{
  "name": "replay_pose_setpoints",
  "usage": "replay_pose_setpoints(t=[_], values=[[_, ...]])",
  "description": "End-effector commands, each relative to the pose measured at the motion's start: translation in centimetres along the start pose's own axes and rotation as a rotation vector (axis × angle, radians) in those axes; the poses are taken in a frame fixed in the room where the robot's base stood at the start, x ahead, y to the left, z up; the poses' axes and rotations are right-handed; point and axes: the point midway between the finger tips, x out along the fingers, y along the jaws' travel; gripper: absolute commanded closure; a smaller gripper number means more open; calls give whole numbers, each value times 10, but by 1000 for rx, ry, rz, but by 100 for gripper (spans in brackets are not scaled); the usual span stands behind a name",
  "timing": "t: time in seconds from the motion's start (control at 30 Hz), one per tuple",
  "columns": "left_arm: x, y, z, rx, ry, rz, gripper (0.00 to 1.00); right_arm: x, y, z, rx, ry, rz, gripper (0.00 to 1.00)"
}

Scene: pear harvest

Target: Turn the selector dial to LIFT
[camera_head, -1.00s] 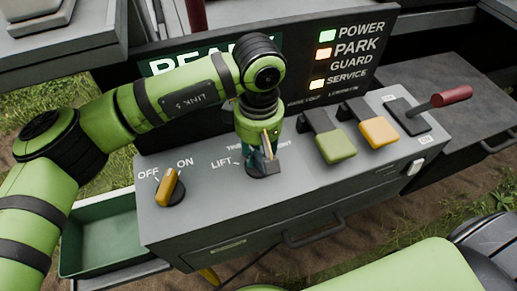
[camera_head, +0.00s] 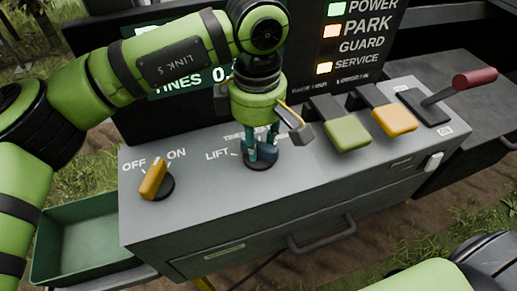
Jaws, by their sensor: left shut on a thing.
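My left gripper (camera_head: 261,150) reaches down over the grey control panel (camera_head: 200,210) and is shut on the selector dial (camera_head: 268,151), a dark blue-grey knob on a round black base. The fingers hide part of the knob, so I cannot tell exactly where it points. The word LIFT (camera_head: 217,154) is printed to the left of the dial; the label behind it is mostly covered. A green arm link of mine shows at the bottom right; my right gripper is not in view.
A yellow OFF/ON knob (camera_head: 153,180) stands left of the dial. A green paddle (camera_head: 347,134), a yellow paddle (camera_head: 393,121) and a red-handled lever (camera_head: 473,79) are to the right. Lamps beside POWER, PARK and SERVICE are lit; GUARD is dark. A green tray (camera_head: 75,251) lies lower left.

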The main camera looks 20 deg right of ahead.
Motion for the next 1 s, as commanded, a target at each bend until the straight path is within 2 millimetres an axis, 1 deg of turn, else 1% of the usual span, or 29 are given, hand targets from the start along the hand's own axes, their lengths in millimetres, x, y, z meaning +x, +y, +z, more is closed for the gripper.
replay_pose_setpoints(t=[0.03,0.3,0.6,0.93,0.97,1.0], values=[[4,0,-1,-34,3,1,100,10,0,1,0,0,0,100],[2,-1,-1,-169,1,1,100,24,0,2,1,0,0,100],[0,-2,-2,-223,0,-1,100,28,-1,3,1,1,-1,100],[0,-1,-2,-226,0,-1,100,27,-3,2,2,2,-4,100],[0,-1,-2,-226,0,-1,66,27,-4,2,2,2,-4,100],[0,-1,-2,-226,0,-1,50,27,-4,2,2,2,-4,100]])
